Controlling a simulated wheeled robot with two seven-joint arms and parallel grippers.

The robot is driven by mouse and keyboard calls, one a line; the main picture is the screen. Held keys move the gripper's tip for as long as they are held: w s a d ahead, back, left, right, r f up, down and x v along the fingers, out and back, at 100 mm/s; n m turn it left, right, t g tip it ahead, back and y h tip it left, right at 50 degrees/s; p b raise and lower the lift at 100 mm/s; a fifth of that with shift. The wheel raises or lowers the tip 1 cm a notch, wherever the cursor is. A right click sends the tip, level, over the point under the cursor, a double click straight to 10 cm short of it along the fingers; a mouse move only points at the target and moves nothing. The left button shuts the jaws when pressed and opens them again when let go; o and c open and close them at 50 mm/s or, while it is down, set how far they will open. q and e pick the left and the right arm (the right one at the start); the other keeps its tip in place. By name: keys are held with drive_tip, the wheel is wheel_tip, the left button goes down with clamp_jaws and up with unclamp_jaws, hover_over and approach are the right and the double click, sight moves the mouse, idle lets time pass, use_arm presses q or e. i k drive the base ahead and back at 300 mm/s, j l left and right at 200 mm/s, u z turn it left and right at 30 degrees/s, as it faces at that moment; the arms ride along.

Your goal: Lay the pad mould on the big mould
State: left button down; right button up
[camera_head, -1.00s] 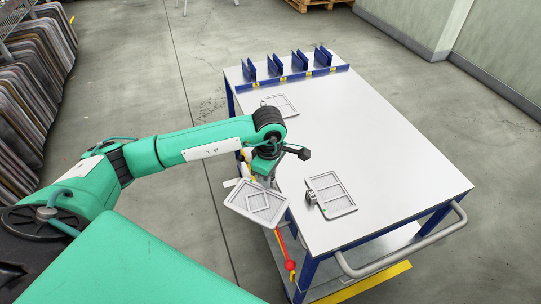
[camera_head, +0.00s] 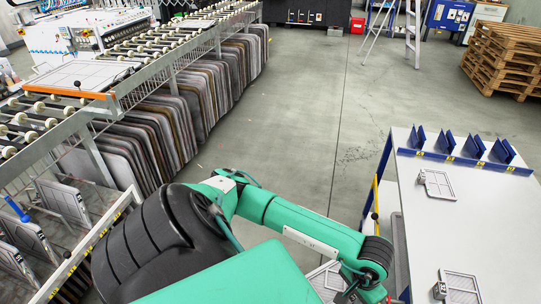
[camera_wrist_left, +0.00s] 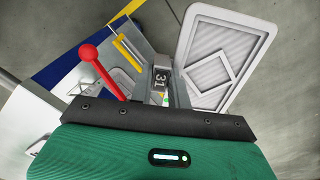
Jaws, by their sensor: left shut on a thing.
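A pale grey pad mould (camera_head: 326,279) with a raised rim and diamond pattern hangs from my left gripper, partly hidden by my arm in the head view. It shows more fully in the left wrist view (camera_wrist_left: 222,58), with a block marked 31 (camera_wrist_left: 161,78) at its near edge. My left gripper (camera_head: 362,293) is shut on it, beside the left edge of the white table; its fingertips are mostly hidden. A large pale framed plate (camera_head: 85,76) lies on the roller rack at upper left; I cannot tell whether it is the big mould. My right gripper is not in view.
Two similar plates, a far one (camera_head: 439,185) and a near one (camera_head: 460,287), lie on the white table (camera_head: 420,235). Blue holders (camera_head: 472,147) stand at its back. The roller rack (camera_head: 170,50) holds several upright boards. Open floor (camera_head: 300,130) lies between rack and table.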

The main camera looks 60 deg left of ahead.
sight(85, 76)
drive_tip(key=j+u, duration=0.2)
drive_tip(key=u, duration=1.2)
drive_tip(key=i+j+u, duration=0.2)
drive_tip(key=i+u, duration=0.65)
drive_tip(key=u, duration=0.15)
drive_tip(key=i+l+u, duration=0.15)
drive_tip(key=i+u, duration=0.35)
drive_tip(key=i+l+u, duration=0.4)
drive_tip(key=i+l, duration=0.7)
drive_tip(key=i, duration=0.15)
